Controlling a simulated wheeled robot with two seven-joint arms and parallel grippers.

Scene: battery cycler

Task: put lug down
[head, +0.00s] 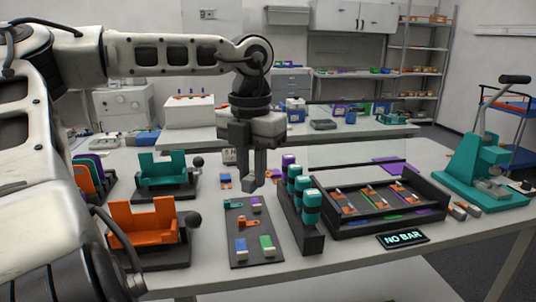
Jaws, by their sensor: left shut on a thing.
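My left gripper (252,182) points straight down above the bench, behind the far end of a dark board (236,262). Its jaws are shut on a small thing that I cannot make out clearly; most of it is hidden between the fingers. Orange lug-like pieces (205,239) lie on the dark board, with a blue block (241,247) and a green block (266,245) at its near end. I cannot tell whether the gripper's tips touch anything below. My right gripper is not in view.
A rack of teal-capped cylinders (312,243) stands close right of the board. Orange (150,222) and teal (163,172) holders stand left.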

